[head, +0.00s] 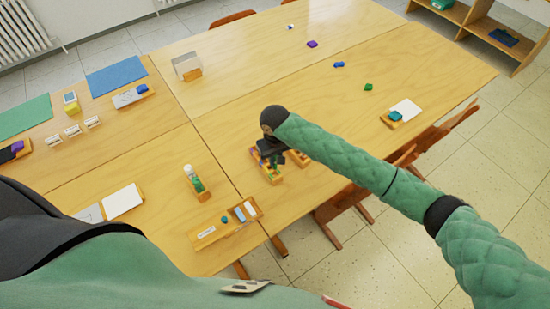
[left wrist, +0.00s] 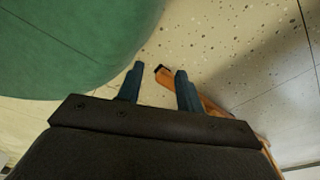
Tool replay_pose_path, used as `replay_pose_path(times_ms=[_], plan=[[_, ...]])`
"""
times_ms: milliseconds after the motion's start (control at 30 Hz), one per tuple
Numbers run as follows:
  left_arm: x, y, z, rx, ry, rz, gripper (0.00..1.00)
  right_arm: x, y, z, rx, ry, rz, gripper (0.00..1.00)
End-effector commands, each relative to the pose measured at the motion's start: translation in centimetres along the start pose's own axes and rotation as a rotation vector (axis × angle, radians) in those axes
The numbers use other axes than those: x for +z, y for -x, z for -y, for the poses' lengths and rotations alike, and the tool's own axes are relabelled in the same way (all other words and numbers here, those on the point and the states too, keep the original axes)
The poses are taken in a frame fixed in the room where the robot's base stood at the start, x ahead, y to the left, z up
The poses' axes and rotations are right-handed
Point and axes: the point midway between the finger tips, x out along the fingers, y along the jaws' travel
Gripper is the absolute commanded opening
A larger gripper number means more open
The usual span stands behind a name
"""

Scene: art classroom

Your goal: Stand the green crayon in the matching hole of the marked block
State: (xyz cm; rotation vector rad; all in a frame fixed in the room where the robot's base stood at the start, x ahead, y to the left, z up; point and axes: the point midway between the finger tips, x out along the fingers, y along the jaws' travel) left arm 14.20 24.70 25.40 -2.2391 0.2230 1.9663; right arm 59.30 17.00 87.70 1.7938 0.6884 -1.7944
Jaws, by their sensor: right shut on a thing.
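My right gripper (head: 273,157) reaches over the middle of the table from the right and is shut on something. Dark green shows between its fingers, in keeping with the green crayon, but the crayon is small and mostly hidden. Directly below is a wooden block (head: 273,179) with several coloured bits along it. The gripper hides part of this block, and its holes and marks are too small to read. My left gripper (left wrist: 160,72) shows in the left wrist view, open and empty, with its fingers apart above the floor.
A wooden piece (head: 299,158) lies just right of the block. The table behind the gripper (head: 240,110) is mostly clear.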

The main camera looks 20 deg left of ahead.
Motion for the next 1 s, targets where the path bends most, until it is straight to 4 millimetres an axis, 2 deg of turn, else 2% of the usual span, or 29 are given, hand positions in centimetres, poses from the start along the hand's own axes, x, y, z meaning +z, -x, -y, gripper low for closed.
replay_pose_path(times_ms=[433, 667, 767, 1000], plan=[[-3.5, -0.3, 0.0, 0.0, 0.001, -0.025, 0.36, 0.0, -1.6, 0.0, 0.001, 0.0, -0.001, 0.0], [-5.7, 0.3, 0.6, -0.006, 0.0, -0.046, 0.36, 0.0, -2.4, 0.0, -0.001, -0.001, 0.001, 0.0], [-5.6, 0.3, 0.8, -0.008, -0.001, -0.046, 0.36, 0.0, -2.9, 0.0, -0.001, -0.001, 0.001, 0.0], [-4.2, 0.0, 1.0, -0.009, -0.002, -0.028, 0.36, 0.0, -3.3, 0.0, 0.0, -0.001, 0.0, 0.0]])
